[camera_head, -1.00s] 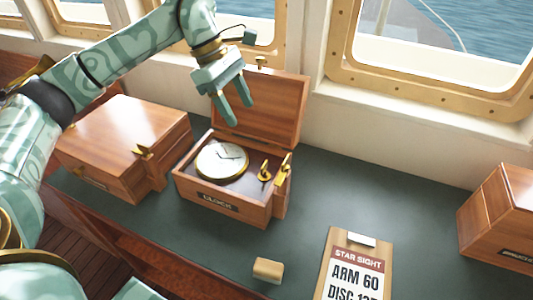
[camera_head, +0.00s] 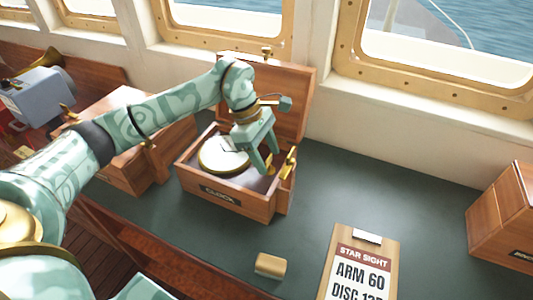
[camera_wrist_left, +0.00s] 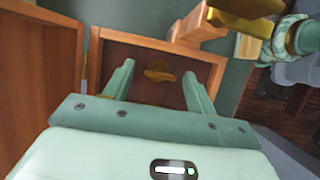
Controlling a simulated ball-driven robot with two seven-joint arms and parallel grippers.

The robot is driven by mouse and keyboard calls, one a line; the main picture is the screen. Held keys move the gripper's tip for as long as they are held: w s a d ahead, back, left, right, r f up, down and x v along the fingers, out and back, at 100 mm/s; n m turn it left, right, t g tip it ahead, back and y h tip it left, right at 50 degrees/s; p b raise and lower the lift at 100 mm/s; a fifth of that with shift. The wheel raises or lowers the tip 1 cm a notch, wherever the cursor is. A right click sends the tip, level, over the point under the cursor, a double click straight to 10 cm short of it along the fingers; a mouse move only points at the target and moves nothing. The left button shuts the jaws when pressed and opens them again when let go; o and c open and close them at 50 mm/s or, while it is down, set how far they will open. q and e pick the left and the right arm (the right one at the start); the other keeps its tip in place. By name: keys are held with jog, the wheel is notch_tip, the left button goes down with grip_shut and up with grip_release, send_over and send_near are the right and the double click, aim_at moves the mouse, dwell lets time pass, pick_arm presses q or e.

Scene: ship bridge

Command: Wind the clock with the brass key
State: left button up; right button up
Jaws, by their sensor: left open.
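The open wooden clock box (camera_head: 222,201) stands on the dark counter, with its lid raised at the back. The white round clock face (camera_head: 222,156) sits inside it, partly covered by my left gripper. My left gripper (camera_head: 266,170) is open over the right part of the box, pointing down. In the left wrist view the brass key (camera_wrist_left: 159,72) lies in the box, beyond and between the two open fingertips (camera_wrist_left: 158,75). The fingers look apart from it. In the head view the key is mostly hidden behind the fingers. My right gripper is not in view.
A closed wooden box (camera_head: 122,172) stands to the left, under my left arm. A clipboard reading STAR SIGHT (camera_head: 362,262) and a small tan block (camera_head: 270,266) lie in front. Another wooden box (camera_head: 505,215) stands at the right. The counter between is clear.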

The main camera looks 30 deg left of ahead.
pick_arm(q)
jog(key=c, duration=1)
jog(key=n+t+p, duration=0.1)
jog(key=n+p, duration=0.1)
jog(key=shift+s+r+n, duration=0.1)
jog(key=shift+r+n, duration=0.05)
jog(key=shift+n, duration=0.25)
jog(key=n+t+p, duration=0.1)
jog(key=n, duration=0.1)
jog(key=n+y+p, duration=0.1)
jog(key=n, duration=0.1)
jog(key=shift+s+d+n+t, duration=0.1)
jog(key=shift+n+t, duration=0.2)
jog(key=shift+t, duration=0.1)
jog(key=n+t+y+p, duration=0.1)
jog(key=n+p, duration=0.1)
jog(key=n, duration=0.2)
jog(key=shift+d+p, duration=0.15)
jog(key=shift+p, duration=0.2)
jog(key=shift+n+y+p, duration=0.65)
jog(key=shift+n+y, duration=0.15)
jog(key=shift+n, duration=1)
jog(key=shift+t, duration=0.3)
